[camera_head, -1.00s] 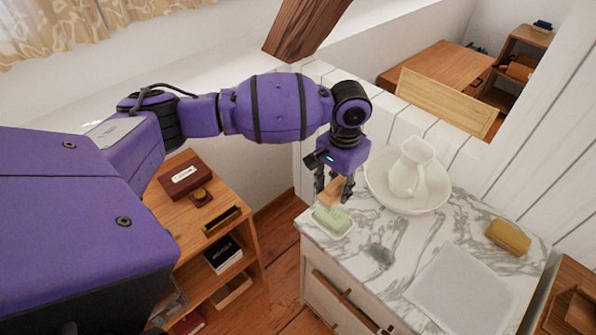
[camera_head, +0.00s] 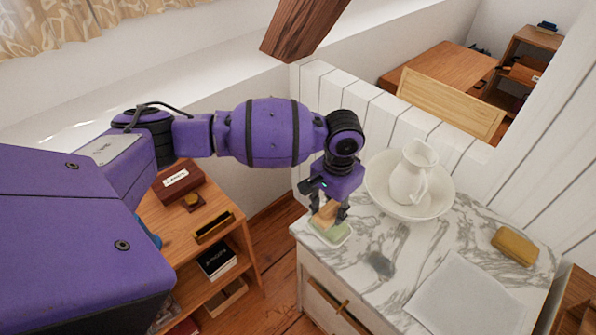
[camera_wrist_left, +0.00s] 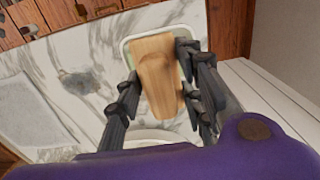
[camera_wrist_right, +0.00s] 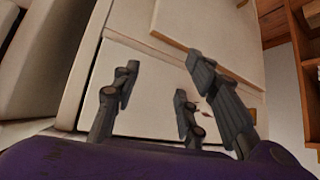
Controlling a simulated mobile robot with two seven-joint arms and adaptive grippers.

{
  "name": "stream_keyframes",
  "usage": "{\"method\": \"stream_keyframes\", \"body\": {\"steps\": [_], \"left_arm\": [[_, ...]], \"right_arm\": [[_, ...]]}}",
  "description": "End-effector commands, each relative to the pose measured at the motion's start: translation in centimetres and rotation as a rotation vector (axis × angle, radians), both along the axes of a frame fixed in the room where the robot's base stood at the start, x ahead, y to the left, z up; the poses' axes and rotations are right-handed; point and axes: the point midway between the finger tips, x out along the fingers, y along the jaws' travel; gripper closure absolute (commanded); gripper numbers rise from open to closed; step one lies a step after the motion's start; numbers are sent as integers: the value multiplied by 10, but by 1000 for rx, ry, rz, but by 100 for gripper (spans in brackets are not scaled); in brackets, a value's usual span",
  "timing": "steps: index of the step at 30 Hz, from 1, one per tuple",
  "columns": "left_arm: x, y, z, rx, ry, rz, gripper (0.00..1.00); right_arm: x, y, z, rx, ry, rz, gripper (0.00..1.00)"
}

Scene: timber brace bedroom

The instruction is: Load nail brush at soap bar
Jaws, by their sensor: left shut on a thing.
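My left gripper (camera_head: 327,206) is shut on the wooden nail brush (camera_head: 325,213), over the front left corner of the marble top. In the left wrist view the brush (camera_wrist_left: 158,72) shows as a pale wooden block between the fingers. The green soap bar (camera_head: 332,231) sits in a white dish under the brush. The brush hides part of the soap, and I cannot tell whether they touch. My right gripper (camera_wrist_right: 150,105) shows only in the right wrist view, its fingers apart and nothing between them, near pale cabinet fronts.
A white basin (camera_head: 440,199) with a pitcher (camera_head: 409,177) stands behind. A grey wet-looking patch (camera_head: 380,263), a white cloth (camera_head: 468,300) and a yellow sponge-like block (camera_head: 515,246) lie on the marble top. A wooden shelf unit (camera_head: 240,238) stands at the left.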

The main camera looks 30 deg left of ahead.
Motion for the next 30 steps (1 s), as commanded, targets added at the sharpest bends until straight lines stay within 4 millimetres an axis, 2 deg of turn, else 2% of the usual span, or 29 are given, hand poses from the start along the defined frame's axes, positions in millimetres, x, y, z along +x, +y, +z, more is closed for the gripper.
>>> {"method": "stream_keyframes", "body": {"steps": [8, 22, 30], "left_arm": [[2, -1, 3, -1, -5, -1, 86], [2, -1, 0, 0, -4, -1, 86], [2, -1, -3, 0, -4, 0, 86]], "right_arm": [[3, 0, 2, 0, -5, 0, 60], [-11, -5, -4, -10, 19, 4, 60], [-11, -5, -4, -9, 19, 5, 60]]}}
